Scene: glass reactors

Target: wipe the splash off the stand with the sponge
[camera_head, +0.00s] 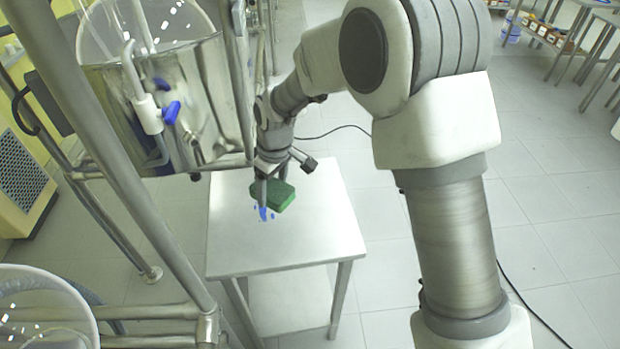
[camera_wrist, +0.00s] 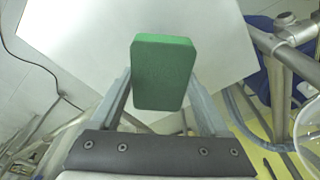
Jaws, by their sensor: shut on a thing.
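The green sponge (camera_head: 272,195) is held between the fingers of my gripper (camera_head: 274,178), just over the top of the metal stand (camera_head: 285,243). In the wrist view the sponge (camera_wrist: 163,73) sits between both fingers of my gripper (camera_wrist: 160,95), with the pale stand top (camera_wrist: 85,40) beyond it. The blue splash (camera_head: 263,214) shows as a streak and small drops on the stand top, at the near left edge of the sponge. Part of the splash may be hidden under the sponge. I cannot tell whether the sponge touches the top.
A glass reactor vessel (camera_head: 190,105) with a blue-handled valve (camera_head: 171,112) stands left of the stand, in a metal pipe frame (camera_head: 120,165). Another round vessel (camera_head: 45,305) is at the lower left. A dark cable (camera_head: 335,131) lies on the tiled floor. Floor right of the stand is open.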

